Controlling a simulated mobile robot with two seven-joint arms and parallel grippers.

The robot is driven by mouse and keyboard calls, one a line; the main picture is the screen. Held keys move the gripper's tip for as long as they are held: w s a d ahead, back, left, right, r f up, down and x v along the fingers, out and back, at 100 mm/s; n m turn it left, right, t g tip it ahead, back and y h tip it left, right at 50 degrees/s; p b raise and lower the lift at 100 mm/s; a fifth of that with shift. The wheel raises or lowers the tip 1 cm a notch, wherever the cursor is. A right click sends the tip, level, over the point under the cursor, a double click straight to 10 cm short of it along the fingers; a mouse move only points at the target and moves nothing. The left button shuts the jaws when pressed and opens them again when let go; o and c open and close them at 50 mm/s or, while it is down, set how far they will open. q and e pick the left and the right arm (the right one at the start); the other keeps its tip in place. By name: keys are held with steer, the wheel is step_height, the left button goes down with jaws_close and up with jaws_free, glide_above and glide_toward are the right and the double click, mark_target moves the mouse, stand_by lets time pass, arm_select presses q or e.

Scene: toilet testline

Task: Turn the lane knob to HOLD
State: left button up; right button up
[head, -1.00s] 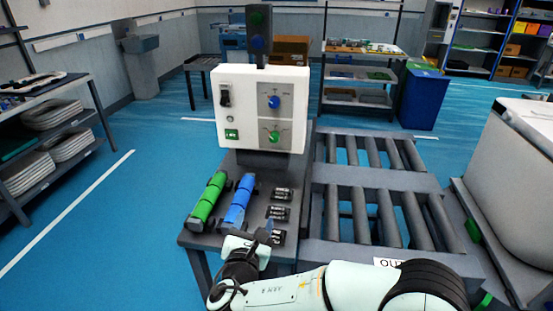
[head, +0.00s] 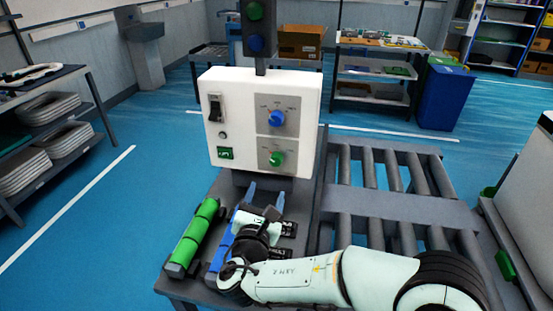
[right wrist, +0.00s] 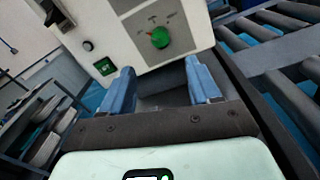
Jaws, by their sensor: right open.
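The white control box (head: 214,125) carries a blue knob (head: 276,118) above a green knob (head: 277,158), each on a grey plate. The plate lettering is too small for me to read, so I cannot tell which is the lane knob. The green knob (right wrist: 160,37) also shows in the right wrist view, beyond the fingers, with a small red mark beside it. My right gripper (head: 267,196) is open and empty, below and in front of the box, its blue fingers pointing toward it and apart from both knobs. My left gripper is not in view.
A black switch (head: 215,107) and a small green display (head: 225,153) are on the box's left side. A green cylinder (head: 195,235) and a partly hidden blue cylinder (head: 222,250) lie on the stand. A roller conveyor (head: 395,185) runs at right. A signal light (head: 255,30) rises behind.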

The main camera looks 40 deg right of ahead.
mark_target(275, 161)
steer(key=b+x, duration=0.1)
steer(key=x, duration=1.1)
steer(key=shift+w+d, duration=0.25)
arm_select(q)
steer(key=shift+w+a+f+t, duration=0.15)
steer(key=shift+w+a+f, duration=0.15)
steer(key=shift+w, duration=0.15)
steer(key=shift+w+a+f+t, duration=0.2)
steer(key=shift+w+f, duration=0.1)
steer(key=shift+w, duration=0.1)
arm_select(e)
steer(key=c, duration=1.1)
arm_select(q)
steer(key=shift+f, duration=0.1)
arm_select(e)
steer(key=shift+o, duration=0.3)
